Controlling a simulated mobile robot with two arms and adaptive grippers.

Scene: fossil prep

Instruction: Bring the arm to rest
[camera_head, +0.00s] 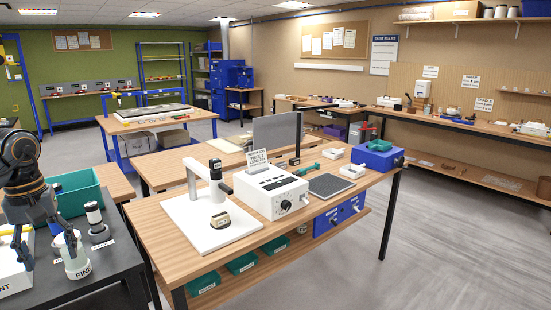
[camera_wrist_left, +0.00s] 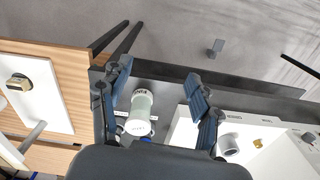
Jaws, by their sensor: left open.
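My left gripper (camera_head: 50,250) is at the left edge of the head view, pointing down over the dark bench. Its two fingers are spread in the left wrist view (camera_wrist_left: 160,85), with nothing gripped between them. In the left wrist view the jar (camera_wrist_left: 140,108) shows between the fingers, nearer the left one. I cannot tell whether a finger touches it. My right gripper is in neither view.
A dark-capped jar (camera_head: 96,218) and a green bin (camera_head: 80,197) are close to my left arm. A white tray (camera_wrist_left: 185,132) lies beside the jar. A wooden table (camera_head: 165,222) with a white stand and a control box is to the right. Grey floor (camera_head: 440,235) is clear farther right.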

